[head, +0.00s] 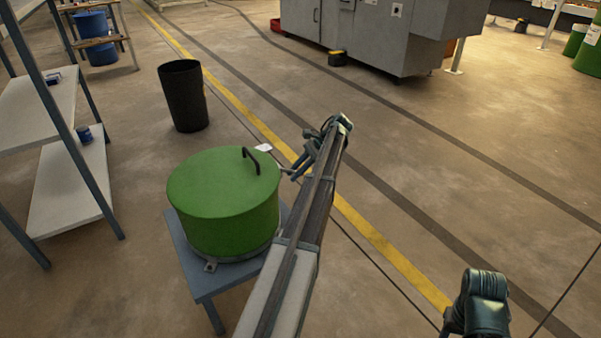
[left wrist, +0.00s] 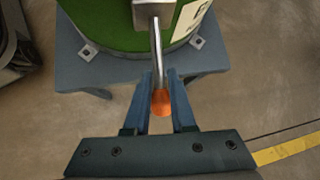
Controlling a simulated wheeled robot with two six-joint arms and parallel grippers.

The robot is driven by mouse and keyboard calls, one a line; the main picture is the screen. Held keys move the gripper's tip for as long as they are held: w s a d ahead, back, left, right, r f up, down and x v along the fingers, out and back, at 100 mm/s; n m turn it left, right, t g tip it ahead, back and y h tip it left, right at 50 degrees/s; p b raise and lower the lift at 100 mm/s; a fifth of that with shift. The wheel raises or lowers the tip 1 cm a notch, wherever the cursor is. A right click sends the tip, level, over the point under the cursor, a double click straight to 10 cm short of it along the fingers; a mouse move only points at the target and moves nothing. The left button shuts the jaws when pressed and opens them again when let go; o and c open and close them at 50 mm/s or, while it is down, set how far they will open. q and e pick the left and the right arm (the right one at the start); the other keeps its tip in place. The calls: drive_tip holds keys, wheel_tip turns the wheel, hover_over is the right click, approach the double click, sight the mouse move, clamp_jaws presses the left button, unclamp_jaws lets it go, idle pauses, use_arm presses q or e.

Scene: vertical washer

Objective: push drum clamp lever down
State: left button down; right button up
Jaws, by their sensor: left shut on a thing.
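The green drum (head: 222,205) stands upright on a blue-grey stand, with a black handle on its lid. The clamp lever is a grey metal rod with an orange tip (left wrist: 160,101), fixed at the drum's side in the left wrist view. My left gripper (head: 296,172) is at the drum's right side. In the left wrist view its blue fingers (left wrist: 160,75) are shut on the lever, one on each side, with the orange tip between them. In the head view the arm hides part of the drum's side and the lever. My right gripper is out of view.
The drum's stand (head: 200,278) has open floor to its right, with a yellow line. A black bin (head: 184,97) stands behind the drum. A shelf rack (head: 75,180) is at the left. A large grey machine (head: 365,35) stands at the back.

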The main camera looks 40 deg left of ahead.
use_arm(q)
drive_tip(key=shift+w+f+g+b, duration=0.2)
drive_tip(key=shift+f+g+b, duration=0.1)
drive_tip(key=shift+f+b, duration=0.15)
drive_tip(key=shift+s+b, duration=0.1)
drive_tip(key=shift+b, duration=0.35)
drive_tip(key=shift+r+y, duration=0.1)
drive_tip(key=shift+y, duration=0.2)
drive_tip(key=c, duration=0.8)
unclamp_jaws()
drive_tip(key=shift+c, duration=0.2)
drive_tip(key=shift+o, duration=0.2)
drive_tip(key=shift+s, duration=0.15)
drive_tip(key=shift+r, duration=0.1)
